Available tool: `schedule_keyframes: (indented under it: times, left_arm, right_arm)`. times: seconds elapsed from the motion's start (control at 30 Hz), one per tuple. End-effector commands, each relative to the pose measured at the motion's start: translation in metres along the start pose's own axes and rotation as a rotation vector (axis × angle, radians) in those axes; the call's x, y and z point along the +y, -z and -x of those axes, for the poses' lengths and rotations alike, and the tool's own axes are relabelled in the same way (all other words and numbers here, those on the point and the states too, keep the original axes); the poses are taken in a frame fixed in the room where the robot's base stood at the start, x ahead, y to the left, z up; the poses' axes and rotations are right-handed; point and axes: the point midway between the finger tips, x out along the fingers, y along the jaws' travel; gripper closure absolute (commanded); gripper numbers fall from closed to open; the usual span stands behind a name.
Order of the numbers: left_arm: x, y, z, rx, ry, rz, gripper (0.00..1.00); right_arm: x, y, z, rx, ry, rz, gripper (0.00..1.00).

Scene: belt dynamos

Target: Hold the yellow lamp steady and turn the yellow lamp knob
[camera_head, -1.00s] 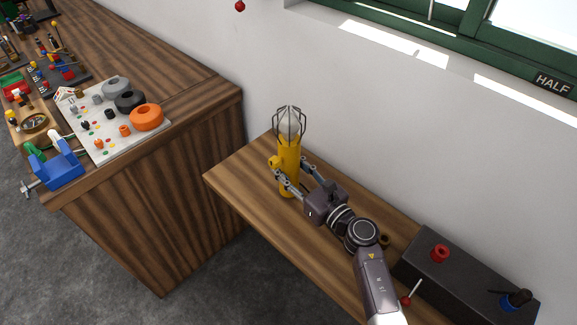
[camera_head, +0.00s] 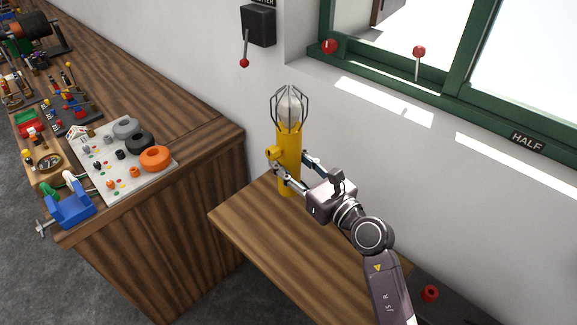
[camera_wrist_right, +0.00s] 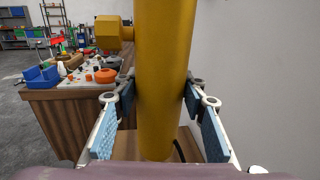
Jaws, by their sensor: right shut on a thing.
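The yellow lamp (camera_head: 289,155) stands upright on the small wooden table, with a clear bulb in a wire cage at its top. Its yellow knob (camera_head: 272,153) sticks out to the left of the body; it also shows in the right wrist view (camera_wrist_right: 112,34). My right gripper (camera_head: 294,172) is shut on the lamp body from the right, below the knob. In the right wrist view the lamp body (camera_wrist_right: 163,90) stands between the two finger pads. My left gripper is not in any view, and nothing touches the knob.
The wooden workbench (camera_head: 207,148) on the left carries a white board (camera_head: 105,185) with rings and small parts, and a blue vise (camera_head: 72,208). A wall box (camera_head: 258,26) with a red-tipped lever and a green window frame (camera_head: 420,80) are behind. The table front is clear.

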Motion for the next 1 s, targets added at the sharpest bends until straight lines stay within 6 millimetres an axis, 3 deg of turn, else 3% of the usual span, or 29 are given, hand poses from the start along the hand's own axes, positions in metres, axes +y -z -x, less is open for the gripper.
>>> schedule_keyframes:
  times: [0.37, 1.0]
  left_arm:
    - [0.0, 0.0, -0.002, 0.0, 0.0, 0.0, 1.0]
    - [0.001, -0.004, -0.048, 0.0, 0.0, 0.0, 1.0]
  right_arm:
    - [0.0, -0.002, 0.0, -0.005, 0.001, 0.001, 1.0]
    - [0.0, 0.059, 0.0, -0.005, 0.001, 0.0, 1.0]
